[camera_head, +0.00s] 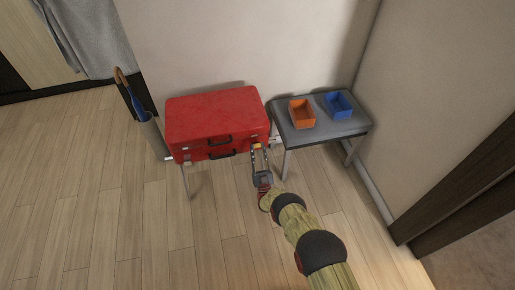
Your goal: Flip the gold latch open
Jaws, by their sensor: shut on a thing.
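A red case (215,118) with dark handles rests on a stand against the wall. The gold latch (257,147) shows as a small yellow-gold piece at the case's front right. My gripper (259,150) is at this latch, its fingers on either side and shut on it. A silver latch (186,149) sits at the front left of the case. The lid looks closed. My fingertips partly hide the gold latch, and its exact angle is too small to tell.
A grey bench (345,129) to the right holds an orange bin (301,113) and a blue bin (338,104). An umbrella stand (154,137) with a blue umbrella (134,101) is left of the case. The wooden floor (110,220) in front is clear.

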